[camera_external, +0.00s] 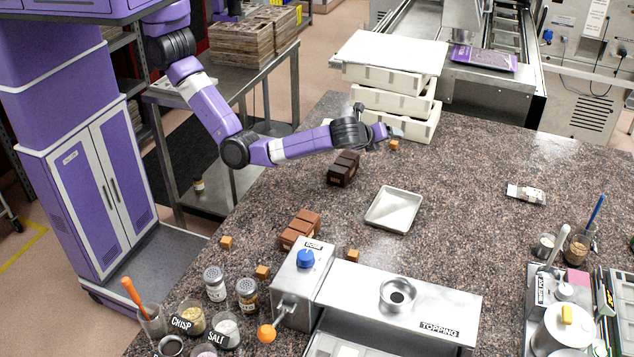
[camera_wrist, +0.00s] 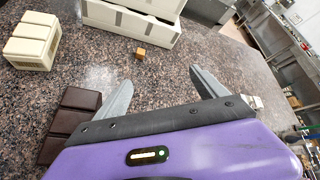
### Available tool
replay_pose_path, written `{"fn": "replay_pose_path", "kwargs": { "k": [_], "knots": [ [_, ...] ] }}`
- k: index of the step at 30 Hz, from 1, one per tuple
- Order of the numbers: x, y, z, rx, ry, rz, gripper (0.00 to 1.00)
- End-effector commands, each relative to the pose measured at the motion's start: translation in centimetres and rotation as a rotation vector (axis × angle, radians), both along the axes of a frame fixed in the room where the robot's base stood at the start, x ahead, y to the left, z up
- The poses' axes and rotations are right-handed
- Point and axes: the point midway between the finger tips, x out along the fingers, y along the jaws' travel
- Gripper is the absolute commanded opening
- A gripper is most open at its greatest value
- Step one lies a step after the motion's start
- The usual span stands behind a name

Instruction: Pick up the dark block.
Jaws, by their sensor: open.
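The dark block (camera_external: 343,168), a dark brown segmented bar, lies on the speckled stone counter below my forearm in the external view. In the wrist view the dark block (camera_wrist: 76,99) is at the left, outside the left finger and partly covered by my gripper body. My gripper (camera_external: 396,133) is above the counter, to the right of and beyond the block, close to the white trays. In the wrist view my gripper (camera_wrist: 160,78) has its fingers spread, with only bare counter between them.
A cream block (camera_wrist: 33,40) lies beyond the dark one. A small caramel cube (camera_wrist: 140,53) lies ahead of the fingers, near the stacked white trays (camera_external: 388,102). A brown block (camera_external: 300,229) and a shallow metal tray (camera_external: 394,208) lie nearer the camera. The counter's right middle is mostly clear.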

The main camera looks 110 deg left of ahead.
Motion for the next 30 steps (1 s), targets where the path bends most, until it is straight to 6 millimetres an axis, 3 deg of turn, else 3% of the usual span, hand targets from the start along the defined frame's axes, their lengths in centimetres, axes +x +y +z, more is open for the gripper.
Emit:
{"fn": "replay_pose_path", "kwargs": {
  "k": [3,6,8,9,15,21,24,30],
  "knots": [
    [-4.7,3.4,-0.1,0.046,0.160,0.112,0.82],
    [-8.6,4.8,-0.6,0.082,0.307,0.189,0.82],
    [-10.6,4.0,-1.3,0.109,0.399,0.204,0.82],
    [-11.3,2.7,-2.2,0.127,0.447,0.189,0.82],
    [-11.4,-5.0,-6.2,0.202,0.539,0.027,0.82],
    [-11.6,-9.6,-8.5,0.243,0.573,-0.078,0.82],
    [-11.7,-9.9,-8.9,0.248,0.578,-0.094,0.82],
    [-11.6,-8.0,-9.7,0.247,0.576,-0.093,0.82]
  ]
}}
